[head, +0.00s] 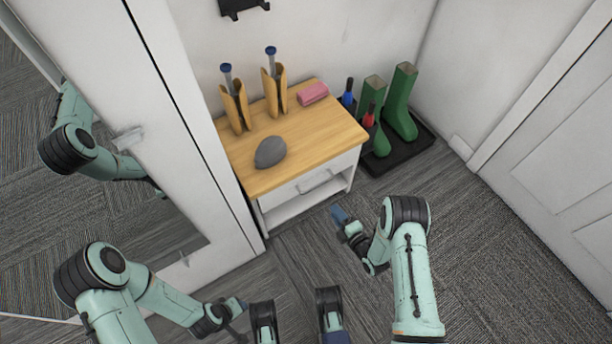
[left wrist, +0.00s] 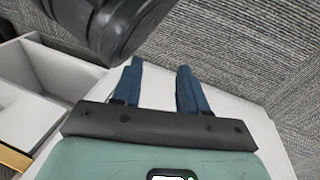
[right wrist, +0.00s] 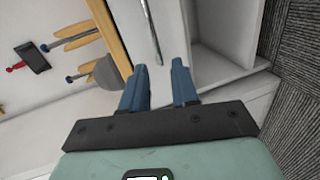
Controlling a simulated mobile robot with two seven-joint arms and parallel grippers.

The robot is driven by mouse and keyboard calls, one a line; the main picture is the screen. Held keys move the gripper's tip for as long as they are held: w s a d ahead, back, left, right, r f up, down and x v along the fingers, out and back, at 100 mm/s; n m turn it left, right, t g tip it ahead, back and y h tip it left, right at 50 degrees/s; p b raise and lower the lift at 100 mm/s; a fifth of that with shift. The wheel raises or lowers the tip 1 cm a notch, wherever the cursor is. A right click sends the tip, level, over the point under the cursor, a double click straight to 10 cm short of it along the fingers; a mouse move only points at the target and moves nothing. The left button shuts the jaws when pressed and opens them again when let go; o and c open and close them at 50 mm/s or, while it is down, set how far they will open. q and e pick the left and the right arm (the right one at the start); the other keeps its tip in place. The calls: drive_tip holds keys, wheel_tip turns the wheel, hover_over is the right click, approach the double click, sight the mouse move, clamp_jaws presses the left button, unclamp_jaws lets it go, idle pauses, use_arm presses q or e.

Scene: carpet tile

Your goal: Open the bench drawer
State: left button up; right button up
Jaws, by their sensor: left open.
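The bench (head: 330,133) has a light wood top and a white body against the back wall. Its white drawer front (head: 290,199) looks shut, with a grey bar handle (head: 318,182) across it; an open shelf lies below. In the right wrist view the handle (right wrist: 152,32) runs upright ahead of my open, empty fingers. My right gripper (head: 338,213) is in front of the drawer's right side, apart from the handle. My left gripper (head: 242,304) is lower left, away from the bench. In the left wrist view its fingers (left wrist: 160,82) are apart with nothing between them.
Green boots (head: 401,105) stand on a black tray (head: 412,150) at right. A mirrored white cabinet (head: 180,90) borders the left. Carpet at right is clear.

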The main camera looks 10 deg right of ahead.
sight(315, 187)
use_arm(q)
drive_tip(key=s+a+f+g+b, duration=0.1)
drive_tip(key=s+f+g+b, duration=0.2)
drive_tip(key=s, duration=0.6)
drive_tip(key=shift+a+f+n+b, duration=0.15)
drive_tip(key=shift+f+n+b, duration=0.15)
drive_tip(key=shift+f+b, duration=1.05)
use_arm(e)
drive_tip(key=shift+n, duration=0.4)
drive_tip(key=shift+r+p+x, duration=0.15)
drive_tip(key=shift+x, duration=2.25)
drive_tip(key=shift+r+p+x, duration=0.1)
drive_tip(key=shift+r+x, duration=0.05)
drive_tip(key=shift+x, duration=2.25)
drive_tip(key=shift+r+p+x, duration=0.15)
drive_tip(key=shift+x, duration=2.25)
use_arm(q)
drive_tip(key=shift+f, duration=0.4)
use_arm(e)
drive_tip(key=shift+a, duration=0.15)
use_arm(q)
drive_tip(key=shift+w, duration=0.1)
use_arm(e)
clamp_jaws()
